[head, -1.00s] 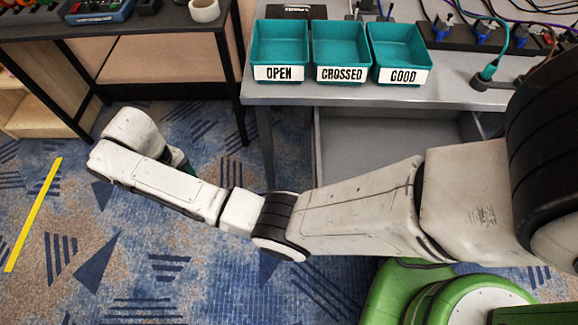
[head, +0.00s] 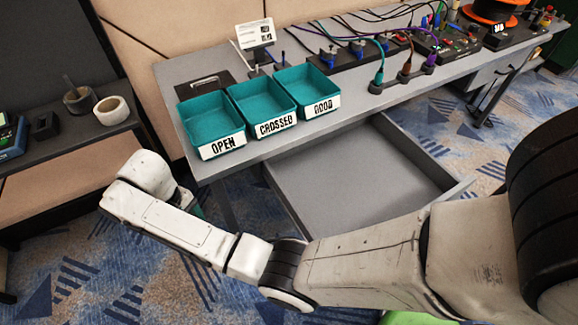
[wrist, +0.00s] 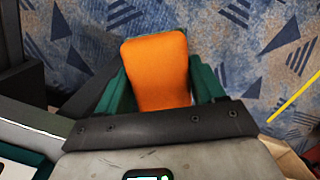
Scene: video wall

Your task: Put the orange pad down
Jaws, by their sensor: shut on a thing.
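The orange pad (wrist: 156,70) shows in the wrist view as a rounded orange block. My gripper (wrist: 158,88) is shut on it, with a green finger on each side of the pad. Blue patterned carpet lies beyond and below the pad in that view. In the head view the pad is hidden behind my arm. Only a small green bit of my gripper (head: 197,205) shows there, left of the workbench front and apart from it.
Teal trays labelled OPEN (head: 211,121), CROSSED (head: 262,105) and GOOD (head: 307,89) stand along the grey bench's (head: 350,120) near edge. An empty drawer (head: 355,172) stands open below. Cables and sockets fill the bench's back. A dark side table (head: 80,142) is at left.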

